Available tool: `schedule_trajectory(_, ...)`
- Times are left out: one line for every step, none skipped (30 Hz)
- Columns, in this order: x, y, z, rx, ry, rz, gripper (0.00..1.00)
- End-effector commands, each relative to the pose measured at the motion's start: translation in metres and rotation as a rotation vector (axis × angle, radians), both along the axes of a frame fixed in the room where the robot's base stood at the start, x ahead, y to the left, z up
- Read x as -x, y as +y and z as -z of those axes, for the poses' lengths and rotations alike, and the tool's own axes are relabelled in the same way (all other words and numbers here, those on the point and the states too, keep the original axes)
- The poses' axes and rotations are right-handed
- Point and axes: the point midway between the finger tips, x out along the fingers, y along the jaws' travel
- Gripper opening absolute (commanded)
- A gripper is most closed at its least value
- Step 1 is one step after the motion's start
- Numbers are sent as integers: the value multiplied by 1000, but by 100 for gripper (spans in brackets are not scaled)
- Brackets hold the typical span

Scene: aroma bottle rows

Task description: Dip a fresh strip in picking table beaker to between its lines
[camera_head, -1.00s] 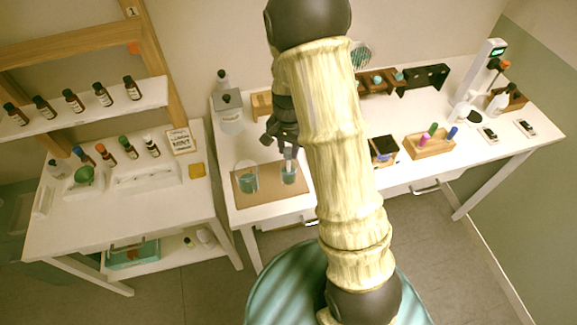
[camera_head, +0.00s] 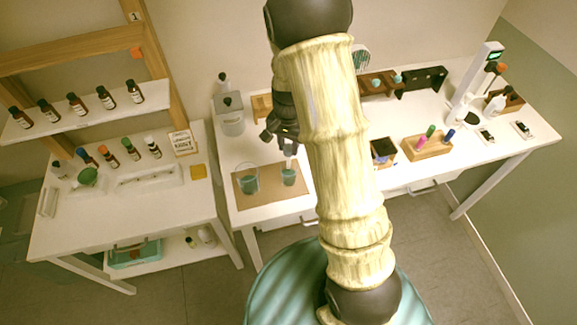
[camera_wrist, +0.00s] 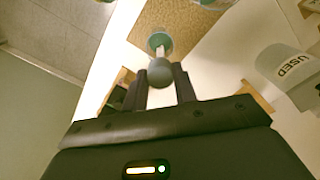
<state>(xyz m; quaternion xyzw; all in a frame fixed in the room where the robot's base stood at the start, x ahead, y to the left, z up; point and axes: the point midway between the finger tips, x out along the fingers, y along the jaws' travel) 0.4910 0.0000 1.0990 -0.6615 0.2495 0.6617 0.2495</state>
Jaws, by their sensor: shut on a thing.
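My gripper (camera_head: 288,140) is shut on a pale strip (camera_head: 290,151), which hangs down over the right-hand small beaker (camera_head: 289,177) of teal liquid on a brown mat (camera_head: 270,205). In the wrist view, a grey rounded piece (camera_wrist: 160,72) sits between my fingertips (camera_wrist: 160,85), with the white strip reaching toward the beaker (camera_wrist: 158,41). I cannot tell how deep the strip's tip is, and the beaker's lines are too small to see. A larger beaker (camera_head: 248,182) with teal liquid stands to the left on the mat.
A jar (camera_head: 231,122) stands behind the mat; a white container marked USED (camera_wrist: 290,72) shows in the wrist view. A small dark-topped box (camera_head: 383,152) and a wooden pen holder (camera_head: 428,148) stand right of my arm.

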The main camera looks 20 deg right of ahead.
Motion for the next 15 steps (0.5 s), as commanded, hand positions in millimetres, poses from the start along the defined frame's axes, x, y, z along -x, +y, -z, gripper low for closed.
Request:
schedule_trajectory(0, 0, -5, 1, -1, 0, 13)
schedule_trajectory(0, 0, -6, 1, -1, 0, 13)
schedule_trajectory(0, 0, -8, 1, -1, 0, 13)
schedule_trajectory(0, 0, -10, 1, -1, 0, 13)
schedule_trajectory(0, 0, -11, 1, -1, 0, 13)
schedule_trajectory(0, 0, -13, 1, -1, 0, 13)
schedule_trajectory(0, 0, -15, 1, -1, 0, 13)
schedule_trajectory(0, 0, -16, 1, -1, 0, 13)
schedule_trajectory(0, 0, -18, 1, -1, 0, 13)
schedule_trajectory(0, 0, -19, 1, -1, 0, 13)
schedule_trajectory(0, 0, -21, 1, -1, 0, 13)
schedule_trajectory(0, 0, -23, 1, -1, 0, 13)
schedule_trajectory(0, 0, -24, 1, -1, 0, 13)
schedule_trajectory(0, 0, -25, 1, -1, 0, 13)
schedule_trajectory(0, 0, -27, 1, -1, 0, 13)
